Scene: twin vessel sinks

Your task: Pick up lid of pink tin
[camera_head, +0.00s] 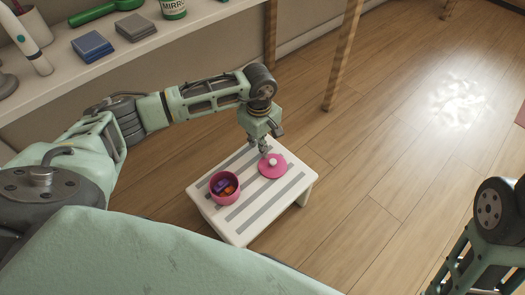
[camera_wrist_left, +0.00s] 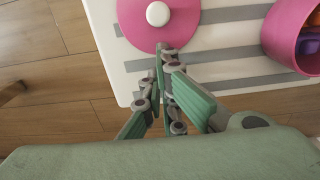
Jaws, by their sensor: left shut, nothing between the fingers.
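The pink lid (camera_head: 272,166) with a white round knob lies flat on a small white stool with grey stripes (camera_head: 238,232). It also shows at the top of the left wrist view (camera_wrist_left: 150,30), its knob clear of the fingers. The open pink tin (camera_head: 224,190) stands on the stool left of the lid, with purple and orange things inside; part of it shows in the left wrist view (camera_wrist_left: 285,40). My left gripper (camera_head: 264,148) is shut and empty, at the lid's edge beside the knob; I cannot tell if it touches the lid. My right gripper is out of view.
A white counter (camera_head: 160,50) runs along the upper left, with a blue box (camera_head: 92,46), a grey box (camera_head: 136,27), a green bottle (camera_head: 173,8) and a toothbrush-like item (camera_head: 27,40). Wooden legs (camera_head: 343,60) stand behind the stool.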

